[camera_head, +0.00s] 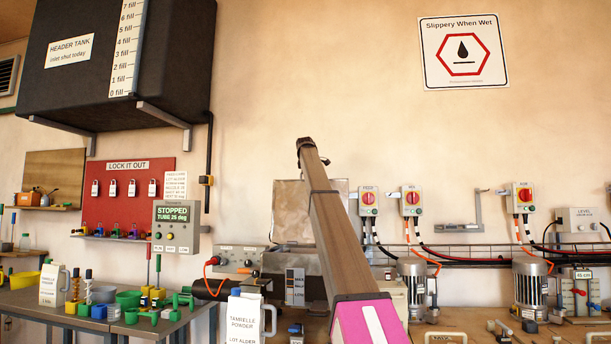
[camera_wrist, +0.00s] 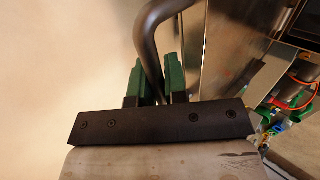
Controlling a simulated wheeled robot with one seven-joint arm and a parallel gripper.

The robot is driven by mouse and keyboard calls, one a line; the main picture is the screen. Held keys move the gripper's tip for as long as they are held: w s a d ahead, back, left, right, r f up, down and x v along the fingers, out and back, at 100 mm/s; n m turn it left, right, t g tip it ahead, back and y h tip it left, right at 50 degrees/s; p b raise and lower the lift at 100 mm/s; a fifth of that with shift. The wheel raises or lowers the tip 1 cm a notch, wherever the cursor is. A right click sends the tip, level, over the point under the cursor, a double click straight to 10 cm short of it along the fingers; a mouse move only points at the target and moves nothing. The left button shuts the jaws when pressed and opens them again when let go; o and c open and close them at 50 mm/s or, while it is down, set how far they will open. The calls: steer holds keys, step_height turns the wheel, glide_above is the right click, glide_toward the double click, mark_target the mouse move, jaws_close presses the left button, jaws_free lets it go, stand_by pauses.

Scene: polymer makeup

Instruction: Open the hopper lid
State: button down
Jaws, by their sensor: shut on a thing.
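My gripper (camera_wrist: 157,66) shows in the wrist view, its two green fingers shut on a dark curved handle (camera_wrist: 150,28). The handle runs up and to the right from between the fingers, beside a shiny metal panel (camera_wrist: 212,55) that looks like part of the hopper lid. In the head view a square, dull metal plate (camera_head: 290,213), probably the lid, stands upright behind my arm. My arm covers part of it. The gripper and handle cannot be made out in the head view, and the lid's hinge is hidden.
A white powder jug (camera_head: 243,318) stands at the front, left of my arm. Motors (camera_head: 412,285) and red-knobbed switch boxes (camera_head: 368,198) are to the right. A control box (camera_head: 176,228) and the header tank (camera_head: 75,60) are at left. The upper middle wall is bare.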

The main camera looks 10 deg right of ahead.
steer(key=shift+w+d+r, duration=0.2)
steer(key=shift+w+r, duration=0.05)
steer(key=shift+w, duration=0.25)
steer(key=shift+w+d+r, duration=0.2)
steer(key=shift+w+r, duration=0.05)
steer(key=shift+w, duration=0.2)
steer(key=c, duration=1.3)
jaws_free()
steer(key=shift+w, duration=0.1)
steer(key=shift+o, duration=0.6)
steer(key=shift+w+d+f, duration=0.15)
steer(key=shift+d, duration=0.05)
steer(key=shift+s+a, duration=0.25)
steer(key=shift+s, duration=0.2)
steer(key=v, duration=1)
steer(key=shift+s, duration=0.35)
steer(key=shift+a, duration=0.1)
